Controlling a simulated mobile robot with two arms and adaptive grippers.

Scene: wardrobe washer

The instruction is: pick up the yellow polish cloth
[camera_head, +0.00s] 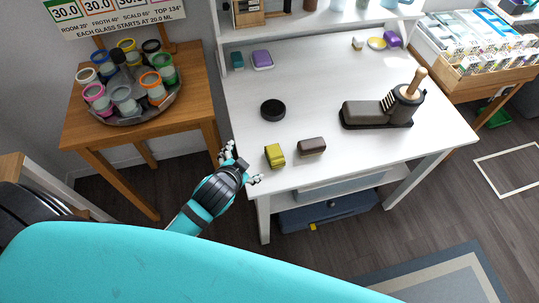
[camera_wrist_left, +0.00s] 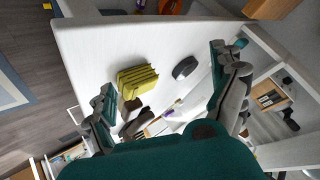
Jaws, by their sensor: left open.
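The yellow polish cloth (camera_head: 275,155) is a small folded, ridged block on the white table (camera_head: 330,90), close to its front left corner. My left gripper (camera_head: 243,164) is at that corner, just left of the cloth, with its fingers apart and nothing between them in the head view. In the left wrist view the cloth (camera_wrist_left: 138,79) shows beyond the open fingers of my left gripper (camera_wrist_left: 168,76), nearer the left finger. The cloth is apart from the gripper and fully visible in the head view. My right gripper is in neither view.
A brown block (camera_head: 312,146) lies just right of the cloth. A black disc (camera_head: 273,110) lies behind it. A dark tray (camera_head: 376,123) with a wooden-handled tool stands at the right. A wooden side table (camera_head: 75,127) with colourful jars stands left. The table's middle is clear.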

